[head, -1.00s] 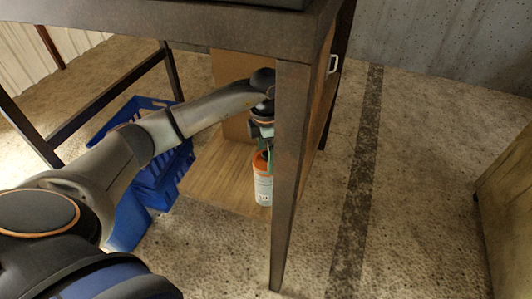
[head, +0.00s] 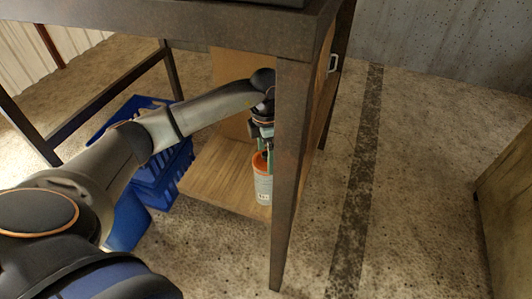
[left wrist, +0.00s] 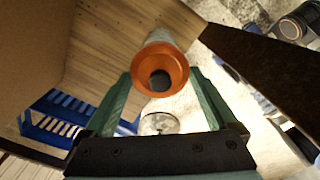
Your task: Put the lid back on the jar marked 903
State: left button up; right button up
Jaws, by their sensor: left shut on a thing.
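A pale jar with an orange top (head: 263,188) stands upright on the wooden lower shelf under the table, just left of the front leg in the head view. Its label is too small to read. My left gripper (head: 265,150) reaches in from the left, directly above the jar. I cannot tell whether the lid is seated. My right gripper is not in view.
The dark table leg (head: 292,190) stands close to the right of the jar and gripper. Blue crates (head: 160,180) stand left of the wooden shelf (head: 215,180). A brown panel (head: 231,108) stands behind. The floor right of the leg is clear.

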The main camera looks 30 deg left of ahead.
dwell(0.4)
pick_arm(q)
jog(key=o, duration=0.9)
jog(key=shift+o, duration=0.4)
jog(key=shift+r+p, duration=2.65)
jog(key=shift+r, duration=0.9)
grip_shut()
